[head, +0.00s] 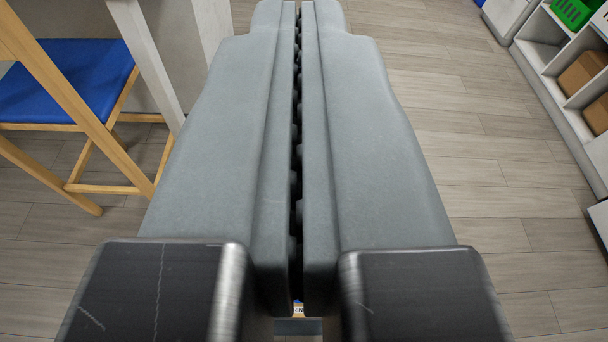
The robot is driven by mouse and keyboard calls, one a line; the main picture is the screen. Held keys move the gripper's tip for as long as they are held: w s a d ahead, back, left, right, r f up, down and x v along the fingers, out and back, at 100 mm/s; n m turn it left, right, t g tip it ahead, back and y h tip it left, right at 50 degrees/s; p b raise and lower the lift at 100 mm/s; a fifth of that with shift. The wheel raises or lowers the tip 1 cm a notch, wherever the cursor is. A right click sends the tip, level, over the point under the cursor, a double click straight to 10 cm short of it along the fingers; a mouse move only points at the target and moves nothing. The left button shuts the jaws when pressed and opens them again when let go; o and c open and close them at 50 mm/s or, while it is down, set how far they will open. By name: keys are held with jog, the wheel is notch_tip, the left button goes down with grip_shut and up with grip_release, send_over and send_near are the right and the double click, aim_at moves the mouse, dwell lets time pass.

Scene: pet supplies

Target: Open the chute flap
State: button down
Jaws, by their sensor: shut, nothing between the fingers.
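My gripper (299,40) fills the middle of the head view. Its two long grey fingers lie side by side with only a thin dark slit between them, and nothing is held. The fingers point away over the wood-plank floor. No chute flap can be made out in this view. The fingers hide much of the middle of the scene.
A wooden chair (75,78) with a blue seat stands at the left, beside pale table legs (150,60). A white shelf unit (560,95) at the right holds brown boxes (583,73) and a green basket (574,12). The floor (480,150) between is clear.

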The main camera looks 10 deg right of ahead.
jog(key=w+d+f+n+g+y, duration=0.1)
jog(key=w+f+n+g, duration=0.15)
jog(key=w+f, duration=0.6)
jog(key=w+d+f+n+g, duration=0.2)
jog(key=w+f+g, duration=0.15)
jog(key=w, duration=1.05)
jog(key=w+d+f+n+g+y, duration=0.1)
jog(key=w+f+n+g, duration=0.1)
jog(key=w+f, duration=0.65)
jog(key=w+d+f+n+g+y, duration=0.3)
jog(key=w+f+n+g, duration=0.2)
jog(key=w+f, duration=1.25)
jog(key=w+d+f+n+g+y, duration=0.1)
jog(key=f+n+y, duration=0.1)
jog(key=f, duration=1.2)
jog(key=w+d+f+n+g+y, duration=0.1)
jog(key=w+f+y, duration=0.1)
jog(key=f, duration=1.2)
jog(key=w+d+f+n+g+y, duration=0.1)
jog(key=w+d+f+n+y, duration=0.1)
jog(key=f, duration=1.2)
jog(key=shift+f+n+y, duration=0.15)
jog(key=shift+n+y, duration=0.2)
jog(key=shift+y, duration=0.05)
jog(key=shift+w+a, duration=0.1)
jog(key=x, duration=1)
